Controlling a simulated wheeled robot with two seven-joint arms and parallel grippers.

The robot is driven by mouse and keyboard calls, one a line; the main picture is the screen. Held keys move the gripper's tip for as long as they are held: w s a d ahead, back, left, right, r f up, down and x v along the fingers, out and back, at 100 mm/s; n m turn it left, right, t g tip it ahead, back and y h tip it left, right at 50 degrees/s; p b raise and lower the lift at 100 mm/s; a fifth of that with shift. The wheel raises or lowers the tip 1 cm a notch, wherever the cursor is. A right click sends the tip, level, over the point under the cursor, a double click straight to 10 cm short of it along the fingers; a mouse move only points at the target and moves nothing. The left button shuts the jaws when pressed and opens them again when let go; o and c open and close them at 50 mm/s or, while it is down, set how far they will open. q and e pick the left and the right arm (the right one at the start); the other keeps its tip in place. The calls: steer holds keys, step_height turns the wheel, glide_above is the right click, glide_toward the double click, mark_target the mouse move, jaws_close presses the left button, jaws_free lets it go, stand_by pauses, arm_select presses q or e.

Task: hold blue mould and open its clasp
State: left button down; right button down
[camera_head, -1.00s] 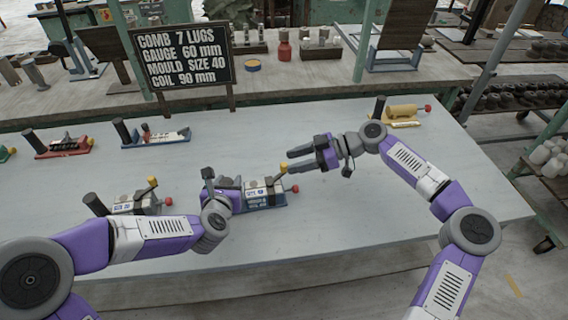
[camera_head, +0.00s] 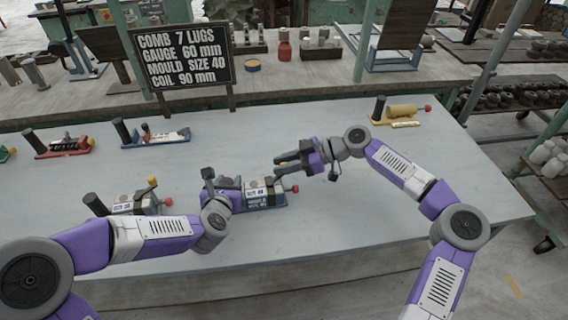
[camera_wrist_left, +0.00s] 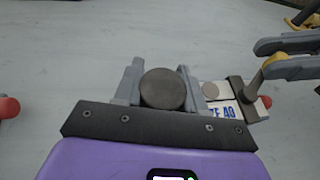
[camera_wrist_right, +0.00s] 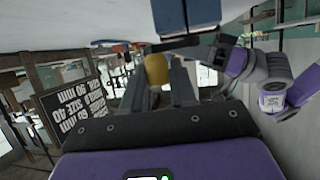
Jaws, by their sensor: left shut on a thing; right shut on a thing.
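The blue mould (camera_head: 265,204) lies on the table, with a white "SIZE 40" label (camera_wrist_left: 222,110) on top. My left gripper (camera_wrist_left: 160,80) is shut on its dark round handle (camera_wrist_left: 164,91), at the mould's left end. The clasp has a dark strap (camera_wrist_left: 243,101) across the mould and a lever ending in a yellow knob (camera_wrist_left: 275,61). My right gripper (camera_head: 279,163) is at the mould's right end, shut on the yellow knob, which also shows between its fingers in the right wrist view (camera_wrist_right: 156,69). Whether the clasp is unlatched cannot be told.
A similar mould (camera_head: 132,204) lies left of the blue one, close to my left arm. A red mould (camera_head: 65,147), another blue mould (camera_head: 158,138) and a yellow mould (camera_head: 396,119) lie farther back. A black sign (camera_head: 183,60) stands behind. The table's right part is clear.

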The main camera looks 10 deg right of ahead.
arm_select(q)
steer(key=shift+f, duration=0.25)
arm_select(e)
steer(key=shift+s+d, duration=0.1)
steer(key=s+m+t+h, duration=0.2)
steer(key=m+t, duration=0.1)
steer(key=m, duration=0.1)
steer(key=s+m+t+h, duration=0.1)
steer(key=m+t+h, duration=0.2)
steer(key=t, duration=0.1)
steer(key=s+m+t+h, duration=0.2)
steer(key=m+t, duration=0.1)
steer(key=m, duration=0.1)
steer(key=shift+s+m+t+h, duration=0.3)
steer(key=shift+h, duration=0.1)
arm_select(q)
steer(key=shift+s+d, duration=0.1)
arm_select(e)
steer(key=shift+s+a+m+t+h, duration=0.15)
steer(key=shift+s+m+t+h, duration=0.15)
steer(key=shift+m+h, duration=0.45)
steer(key=shift+s+a+m+t+h, duration=0.15)
steer(key=shift+m+t+h, duration=0.15)
steer(key=shift+m+h, duration=0.4)
steer(key=shift+s+h, duration=0.1)
steer(key=shift+h, duration=0.25)
arm_select(q)
steer(key=shift+r, duration=0.1)
